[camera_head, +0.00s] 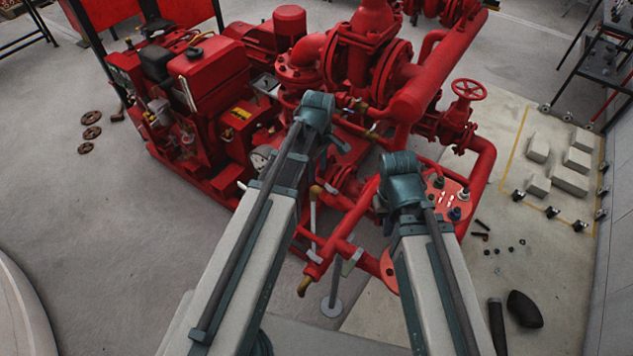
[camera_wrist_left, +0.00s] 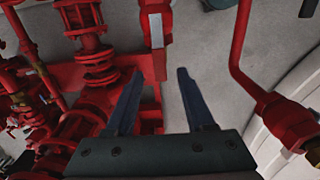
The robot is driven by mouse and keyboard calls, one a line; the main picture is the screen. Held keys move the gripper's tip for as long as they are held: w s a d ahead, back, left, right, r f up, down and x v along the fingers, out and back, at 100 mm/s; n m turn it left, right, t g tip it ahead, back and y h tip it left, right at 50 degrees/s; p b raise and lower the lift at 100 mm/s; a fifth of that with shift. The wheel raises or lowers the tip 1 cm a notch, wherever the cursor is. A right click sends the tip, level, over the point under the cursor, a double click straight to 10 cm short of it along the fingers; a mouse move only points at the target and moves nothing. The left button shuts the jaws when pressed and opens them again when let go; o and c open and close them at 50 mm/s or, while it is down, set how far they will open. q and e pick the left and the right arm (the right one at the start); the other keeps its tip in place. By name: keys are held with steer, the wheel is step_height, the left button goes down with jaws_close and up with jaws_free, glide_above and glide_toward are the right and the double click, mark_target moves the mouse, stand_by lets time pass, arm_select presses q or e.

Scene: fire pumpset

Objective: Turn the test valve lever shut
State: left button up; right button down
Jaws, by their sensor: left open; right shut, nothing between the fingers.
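In the left wrist view, a red cranked lever (camera_wrist_left: 238,60) runs down from the top edge to a red valve body (camera_wrist_left: 290,122) with a brass-coloured part at the right edge. I take it for the test valve lever. My left gripper (camera_wrist_left: 160,72) is open and nothing shows between its fingers. The lever is to the right of the right finger, outside the jaws and apart from it in the picture. In the head view, I cannot make out the lever for certain. My two arms cover part of the pipework, and neither gripper's fingers can be seen there.
The red pumpset (camera_head: 210,75) and its piping fill the middle of the head view. A red handwheel (camera_head: 468,90) is at the right. A pipe with a brass end (camera_head: 305,285) lies between my arms. Pale blocks (camera_head: 570,180) stand on the floor at right. The left floor is mostly clear.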

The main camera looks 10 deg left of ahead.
mark_target(324, 184)
arm_select(q)
steer(key=shift+f+b, duration=0.95)
steer(key=shift+f, duration=0.5)
arm_select(e)
step_height(324, 184, down, 3)
steer(key=shift+r, duration=0.1)
arm_select(q)
steer(key=shift+r, duration=0.1)
jaws_close()
